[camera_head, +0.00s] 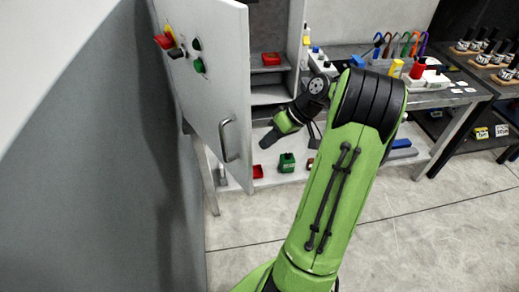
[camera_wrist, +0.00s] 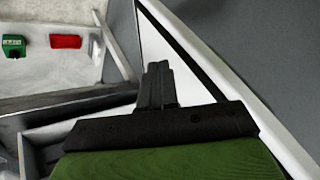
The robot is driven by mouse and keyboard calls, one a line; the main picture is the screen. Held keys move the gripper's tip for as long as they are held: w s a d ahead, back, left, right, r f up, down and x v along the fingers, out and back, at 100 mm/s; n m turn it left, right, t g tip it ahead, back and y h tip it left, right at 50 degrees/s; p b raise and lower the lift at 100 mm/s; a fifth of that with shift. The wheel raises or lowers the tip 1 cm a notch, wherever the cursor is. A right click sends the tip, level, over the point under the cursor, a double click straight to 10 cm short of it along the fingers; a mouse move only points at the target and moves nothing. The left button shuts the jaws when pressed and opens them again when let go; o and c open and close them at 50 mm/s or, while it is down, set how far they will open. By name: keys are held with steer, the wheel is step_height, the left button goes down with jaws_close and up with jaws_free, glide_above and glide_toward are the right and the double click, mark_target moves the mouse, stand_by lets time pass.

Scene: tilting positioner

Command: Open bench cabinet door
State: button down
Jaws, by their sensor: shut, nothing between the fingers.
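The bench cabinet door (camera_head: 205,95) stands swung open at left in the head view, its outer face toward the left and front. Its bar handle (camera_head: 229,141) is low near the free edge. My gripper (camera_head: 266,141) is right of that edge, on the door's inner side, away from the handle. In the wrist view my gripper's fingers (camera_wrist: 158,86) are together and empty, in front of a white panel (camera_wrist: 185,80) that looks like the door's inner face. I cannot tell whether they touch it. The open cabinet interior (camera_head: 268,80) shows behind, with shelves.
A red item (camera_head: 271,59) is on a cabinet shelf. A green box (camera_head: 287,163) and a red bin (camera_head: 258,171) sit on the low shelf; they also show in the wrist view. A workbench (camera_head: 440,98) with tools stands right. Floor at lower right is clear.

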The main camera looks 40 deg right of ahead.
steer(key=a, duration=0.3)
steer(key=shift+w+r, duration=0.15)
steer(key=shift+r, duration=0.05)
steer(key=w+a+m+h+b, duration=0.1)
steer(key=w+a+m+b, duration=0.1)
steer(key=a, duration=0.8)
steer(key=w+a+m+t+h+b, duration=0.1)
steer(key=w+a+b, duration=0.1)
steer(key=a, duration=0.8)
steer(key=shift+w+m+b, duration=0.4)
steer(key=shift+w, duration=0.4)
